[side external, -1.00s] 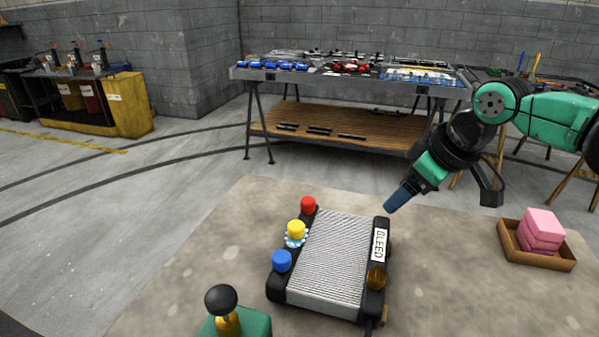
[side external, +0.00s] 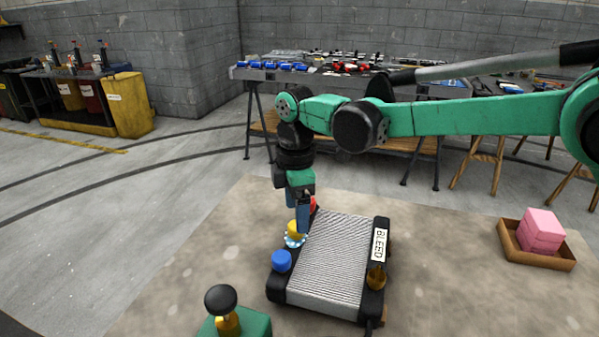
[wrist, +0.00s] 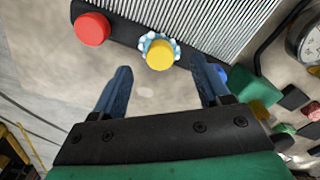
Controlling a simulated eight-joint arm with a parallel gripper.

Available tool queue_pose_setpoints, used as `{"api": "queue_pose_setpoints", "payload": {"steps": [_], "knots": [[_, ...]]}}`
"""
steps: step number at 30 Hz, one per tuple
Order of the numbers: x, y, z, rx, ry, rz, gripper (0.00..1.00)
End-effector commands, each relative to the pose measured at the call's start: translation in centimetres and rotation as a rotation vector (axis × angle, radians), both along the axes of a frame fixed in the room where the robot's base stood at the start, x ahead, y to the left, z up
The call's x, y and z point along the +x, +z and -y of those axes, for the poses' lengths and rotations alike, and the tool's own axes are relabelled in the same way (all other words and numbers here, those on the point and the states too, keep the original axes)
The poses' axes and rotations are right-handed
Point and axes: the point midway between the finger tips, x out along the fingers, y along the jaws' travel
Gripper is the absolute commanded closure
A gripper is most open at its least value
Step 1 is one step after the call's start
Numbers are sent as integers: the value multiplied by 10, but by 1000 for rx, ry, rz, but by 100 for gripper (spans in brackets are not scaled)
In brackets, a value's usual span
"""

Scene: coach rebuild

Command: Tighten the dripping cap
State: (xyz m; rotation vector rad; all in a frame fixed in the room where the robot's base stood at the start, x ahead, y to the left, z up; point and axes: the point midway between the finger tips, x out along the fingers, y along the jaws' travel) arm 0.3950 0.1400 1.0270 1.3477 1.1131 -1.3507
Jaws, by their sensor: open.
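The yellow cap (side external: 294,228) stands on the left side of the ribbed radiator (side external: 332,262), with a ring of pale blue-white drops around its base. It also shows in the wrist view (wrist: 159,55). The red cap (wrist: 92,29) is beyond it, partly hidden by my gripper in the side view. The blue cap (side external: 281,261) is on the near side and has no drops. My gripper (wrist: 163,75) is open and points down, its blue fingers just above the yellow cap. In the wrist view the cap appears ahead of the gap between the fingertips; contact cannot be told.
A brown cap (side external: 376,278) and a BLEED label (side external: 380,246) are on the radiator's right side. A green block with a black-knobbed pump (side external: 222,300) stands at the front. Pink sponges (side external: 541,231) sit in a wooden tray (side external: 562,262).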

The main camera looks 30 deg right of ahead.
Motion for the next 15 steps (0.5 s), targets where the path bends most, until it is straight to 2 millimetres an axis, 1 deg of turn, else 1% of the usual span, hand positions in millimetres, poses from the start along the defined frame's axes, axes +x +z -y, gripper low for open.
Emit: {"api": "queue_pose_setpoints", "payload": {"steps": [1,3,6,9,15], "knots": [[0,-8,0,0,-1,0,31],[0,-17,0,0,-2,1,31],[0,-26,0,1,-2,1,31],[0,-30,0,1,-3,1,31],[0,-30,0,1,-3,1,31]]}}
